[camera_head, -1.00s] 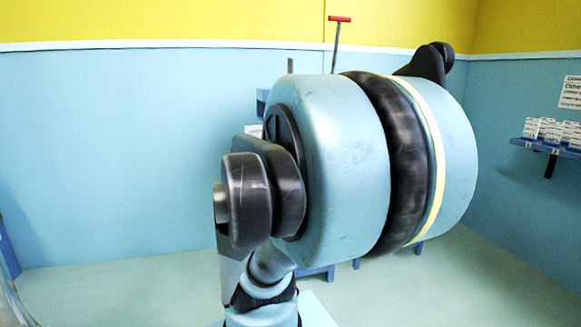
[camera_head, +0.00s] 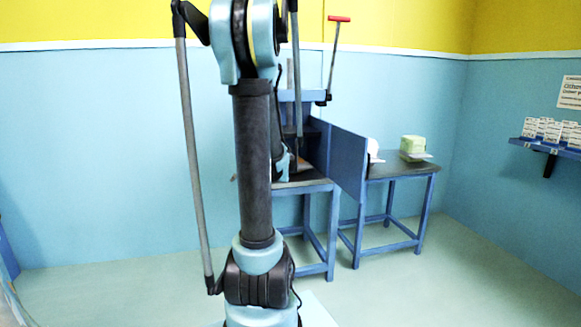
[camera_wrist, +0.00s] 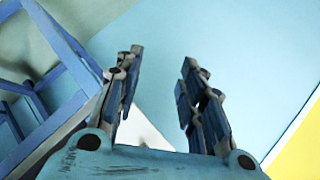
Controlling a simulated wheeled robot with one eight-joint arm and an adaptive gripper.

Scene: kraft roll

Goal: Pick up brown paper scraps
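My gripper (camera_wrist: 161,66) shows in the wrist view with its two blue-grey fingers apart and nothing between them. Behind the fingers are a pale blue surface and a whitish wedge. No brown paper scraps can be made out for certain. In the head view a small brownish patch (camera_head: 301,168) lies on the blue table under the press-like machine, too small and covered to identify. My arm stands in front of that machine and hides part of it; the gripper's fingers cannot be made out there.
The blue machine (camera_head: 318,140) stands on a blue table (camera_head: 331,235) with an upright panel (camera_head: 347,160) at its right. A second table (camera_head: 393,170) holds a pale green block (camera_head: 412,143) and a white item. A wall shelf (camera_head: 545,144) carries small boxes. The floor at right is clear.

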